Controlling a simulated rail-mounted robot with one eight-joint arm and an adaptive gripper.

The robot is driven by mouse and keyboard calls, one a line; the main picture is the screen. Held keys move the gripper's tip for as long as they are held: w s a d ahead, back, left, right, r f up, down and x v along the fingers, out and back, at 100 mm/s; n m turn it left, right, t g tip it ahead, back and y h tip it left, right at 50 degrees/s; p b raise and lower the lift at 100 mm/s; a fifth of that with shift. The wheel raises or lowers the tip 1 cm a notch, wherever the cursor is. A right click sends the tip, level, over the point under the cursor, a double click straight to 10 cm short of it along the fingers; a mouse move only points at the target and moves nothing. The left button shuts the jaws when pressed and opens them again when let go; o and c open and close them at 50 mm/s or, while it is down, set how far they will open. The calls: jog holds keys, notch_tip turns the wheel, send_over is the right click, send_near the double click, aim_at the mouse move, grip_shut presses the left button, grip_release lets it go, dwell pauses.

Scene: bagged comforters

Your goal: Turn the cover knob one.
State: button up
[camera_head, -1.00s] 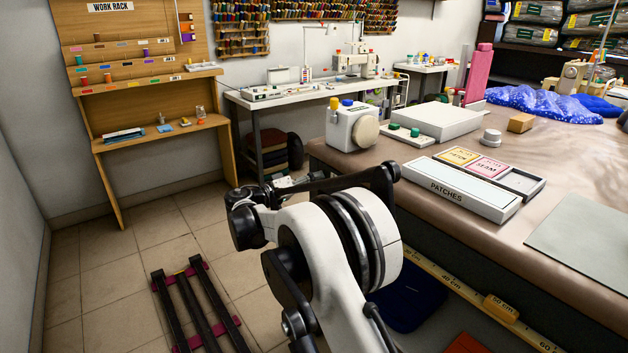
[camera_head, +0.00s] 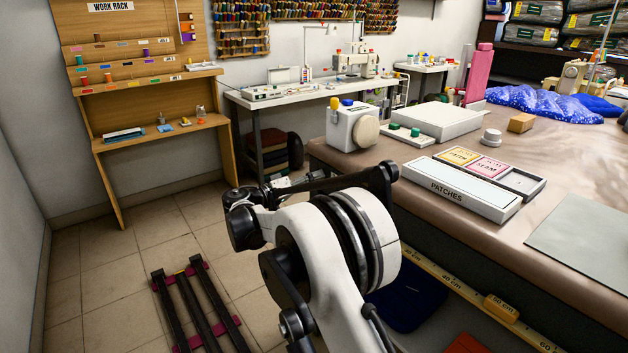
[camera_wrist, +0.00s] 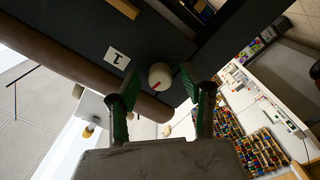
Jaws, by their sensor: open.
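A round cream-white knob (camera_wrist: 160,76) with a red mark on its face sits on a dark panel in the wrist view. A white label with a "1" (camera_wrist: 116,58) is on the panel to the left of the knob. My gripper (camera_wrist: 159,82) is open, with a green-padded finger on either side of the knob in the picture. I cannot tell whether a finger touches it. The knob does not show in the head view, where my arm covers the near corner of the table.
The padded table (camera_head: 400,172) carries a PATCHES tray (camera_head: 460,196) and a white boxy device (camera_head: 350,127). A yellow ruler strip (camera_head: 460,292) runs along its lower side. A wooden work rack (camera_head: 104,150) stands at the left; floor between is partly clear.

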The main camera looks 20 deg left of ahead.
jog(key=v, duration=1.1)
jog(key=shift+s, duration=0.15)
jog(key=shift+a, duration=0.15)
